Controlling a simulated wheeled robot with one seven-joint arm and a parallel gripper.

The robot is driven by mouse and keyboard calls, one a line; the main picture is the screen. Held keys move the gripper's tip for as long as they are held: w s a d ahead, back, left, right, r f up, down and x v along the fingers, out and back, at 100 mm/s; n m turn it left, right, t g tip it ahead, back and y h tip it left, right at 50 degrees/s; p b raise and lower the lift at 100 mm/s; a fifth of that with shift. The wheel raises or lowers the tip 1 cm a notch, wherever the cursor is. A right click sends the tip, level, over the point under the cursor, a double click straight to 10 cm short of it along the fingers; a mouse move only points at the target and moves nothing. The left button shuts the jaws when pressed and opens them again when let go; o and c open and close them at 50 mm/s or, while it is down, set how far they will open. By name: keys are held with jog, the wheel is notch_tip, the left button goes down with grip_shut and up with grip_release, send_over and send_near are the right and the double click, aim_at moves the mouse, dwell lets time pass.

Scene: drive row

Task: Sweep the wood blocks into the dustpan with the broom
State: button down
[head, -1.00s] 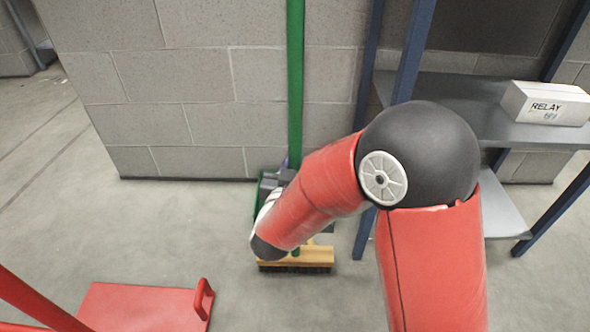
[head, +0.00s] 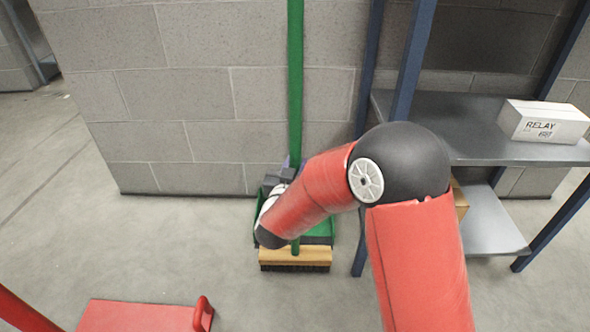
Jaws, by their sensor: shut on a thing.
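The broom (head: 295,90) stands upright by the block wall, with a long green handle and a wooden head (head: 312,254) with dark bristles at the floor. The green dustpan (head: 320,230) is just behind the broom head, partly hidden by my red arm. My gripper (head: 287,177), dark grey and mostly hidden behind my forearm, is at the lower part of the green handle and shut on it. Its fingertips do not show clearly. No wood blocks show in this view.
A metal shelf unit (head: 470,125) with blue posts stands close at the right, carrying a white box (head: 543,121) marked RELAY. A red flat platform (head: 135,316) lies at the lower left. The floor at the left is open.

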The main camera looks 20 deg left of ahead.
aim_at(297, 136)
jog(key=w+a, duration=0.2)
jog(key=w, duration=0.6)
jog(key=w+a+r, duration=0.1)
jog(key=w+a, duration=0.1)
jog(key=w, duration=0.6)
dwell(1.0)
jog(key=shift+w, duration=0.1)
jog(key=shift+s+r+p, duration=1.3)
jog(key=shift+s+r, duration=0.2)
jog(key=shift+r, duration=1.5)
jog(key=shift+s+d+r+b, duration=0.25)
jog(key=shift+s+d+r, duration=0.4)
jog(key=shift+s, duration=2.15)
jog(key=shift+s+d+r+b, duration=0.3)
jog(key=shift+s+d, duration=0.65)
jog(key=shift+s, duration=1.9)
jog(key=shift+s+d+r+b, duration=0.25)
jog(key=shift+s+d+r, duration=0.4)
jog(key=shift+s, duration=2.15)
jog(key=shift+s+d+f, duration=0.1)
jog(key=shift+s+d, duration=0.15)
jog(key=shift+s, duration=0.05)
